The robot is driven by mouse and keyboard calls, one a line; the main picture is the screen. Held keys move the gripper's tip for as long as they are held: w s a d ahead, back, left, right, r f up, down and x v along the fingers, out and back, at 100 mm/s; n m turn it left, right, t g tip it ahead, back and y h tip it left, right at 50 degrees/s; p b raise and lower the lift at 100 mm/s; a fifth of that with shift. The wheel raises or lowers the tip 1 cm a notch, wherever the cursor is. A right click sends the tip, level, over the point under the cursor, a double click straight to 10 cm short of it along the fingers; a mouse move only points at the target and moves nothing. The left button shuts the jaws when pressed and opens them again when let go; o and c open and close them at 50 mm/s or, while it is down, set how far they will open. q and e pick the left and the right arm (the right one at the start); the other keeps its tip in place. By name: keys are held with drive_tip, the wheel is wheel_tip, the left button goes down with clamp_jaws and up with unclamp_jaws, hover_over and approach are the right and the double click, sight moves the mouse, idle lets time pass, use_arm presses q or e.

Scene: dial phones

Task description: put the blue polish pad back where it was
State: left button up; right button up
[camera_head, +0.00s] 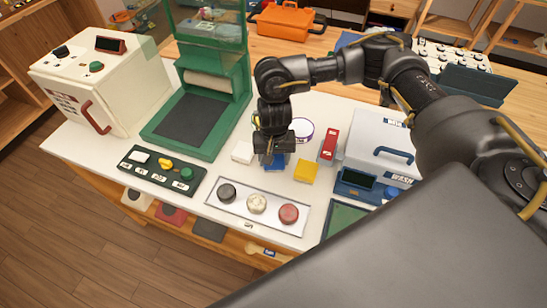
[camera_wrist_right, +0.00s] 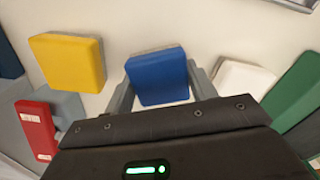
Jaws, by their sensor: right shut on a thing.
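The blue polish pad (camera_head: 274,164) is a small square block on the white table, between a white pad (camera_head: 242,152) and a yellow pad (camera_head: 306,171). My right gripper (camera_head: 275,157) comes down over it from above. In the right wrist view the blue pad (camera_wrist_right: 158,77) sits between the two grey fingers (camera_wrist_right: 160,88), which are shut on its sides. The yellow pad (camera_wrist_right: 68,61) and the white pad (camera_wrist_right: 242,78) lie apart on either side. Whether the blue pad touches the table is hard to tell. My left gripper is not in view.
A tray with three round pads (camera_head: 257,204) lies in front. A red block (camera_head: 328,142) and a grey-white machine with a blue handle (camera_head: 372,150) stand to the right. A green press (camera_head: 205,95) and a button panel (camera_head: 161,171) are left. A round container (camera_head: 301,130) stands behind.

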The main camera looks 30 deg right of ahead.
drive_tip(key=shift+f, duration=0.25)
drive_tip(key=o, duration=1)
drive_tip(key=shift+c, duration=0.2)
drive_tip(key=shift+r, duration=0.1)
drive_tip(key=shift+r, duration=0.1)
drive_tip(key=shift+r, duration=0.2)
wheel_tip(320, 180, up, 12)
drive_tip(key=b, duration=0.1)
drive_tip(key=shift+f, duration=0.15)
